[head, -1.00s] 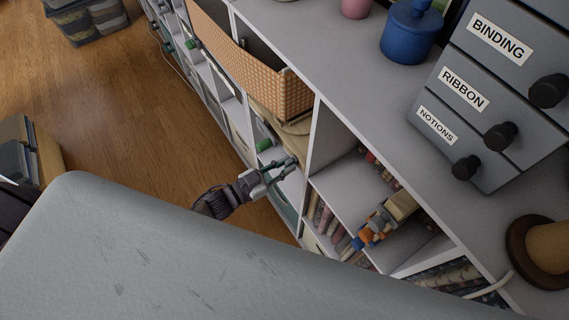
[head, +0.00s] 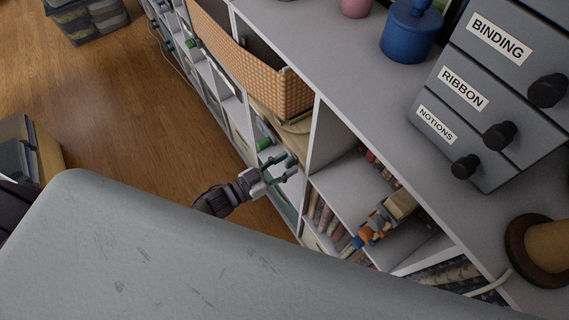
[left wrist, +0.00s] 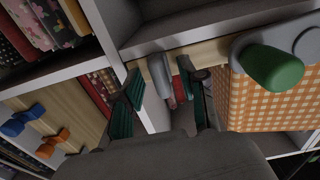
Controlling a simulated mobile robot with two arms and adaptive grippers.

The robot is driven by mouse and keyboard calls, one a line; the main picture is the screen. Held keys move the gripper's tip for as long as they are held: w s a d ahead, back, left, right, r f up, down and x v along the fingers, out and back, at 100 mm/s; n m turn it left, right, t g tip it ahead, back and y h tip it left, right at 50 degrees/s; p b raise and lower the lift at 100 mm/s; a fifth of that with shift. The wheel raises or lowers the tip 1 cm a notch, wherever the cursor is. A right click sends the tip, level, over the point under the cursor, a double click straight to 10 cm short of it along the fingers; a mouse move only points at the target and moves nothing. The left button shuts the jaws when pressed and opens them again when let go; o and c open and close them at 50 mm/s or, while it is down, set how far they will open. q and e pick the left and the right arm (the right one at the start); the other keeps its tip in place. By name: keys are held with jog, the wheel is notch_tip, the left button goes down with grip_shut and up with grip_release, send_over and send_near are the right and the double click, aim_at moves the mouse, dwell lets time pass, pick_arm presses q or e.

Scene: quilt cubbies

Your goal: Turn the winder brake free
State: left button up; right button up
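My left gripper (head: 285,166) is open in front of the cubbies, its fingers apart. In the left wrist view its teal-padded fingers (left wrist: 162,100) spread in front of a pale wooden bar. A grey rounded lever (left wrist: 160,74) and a dark knob (left wrist: 192,70) on that bar show between and beyond the fingers; I cannot tell whether either is touched. A green knob (left wrist: 272,67) on a grey mount lies to the right; a green knob (head: 264,144) also shows beyond the gripper in the head view. I cannot tell which part is the winder brake. My right gripper is not in view.
Blue (left wrist: 22,120) and orange (left wrist: 52,143) winged handles sit on a wooden board at left. An orange-checked bin (head: 270,85) and shelf dividers stand close by. Drawers (head: 490,100) and a blue pot (head: 411,32) stand on top.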

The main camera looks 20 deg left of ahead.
pick_arm(q)
jog(key=v, duration=1.2)
dwell(0.4)
jog(key=s+a+f+n+g+y, duration=0.2)
jog(key=s+a+f+y, duration=0.15)
jog(key=f, duration=0.75)
jog(key=s+a+f+n+g+y, duration=0.25)
jog(key=f+y, duration=0.25)
jog(key=f, duration=0.5)
jog(key=s+d+f+g+y, duration=0.1)
jog(key=s+f+g, duration=0.3)
jog(key=s+f, duration=0.3)
jog(key=s+d+f+g+y, duration=0.1)
jog(key=s+f+g, duration=0.3)
jog(key=s, duration=1.1)
notch_tip(320, 180, down, 3)
jog(key=shift+d+f+g, duration=0.1)
jog(key=shift+d+g, duration=0.25)
jog(key=shift+d, duration=0.45)
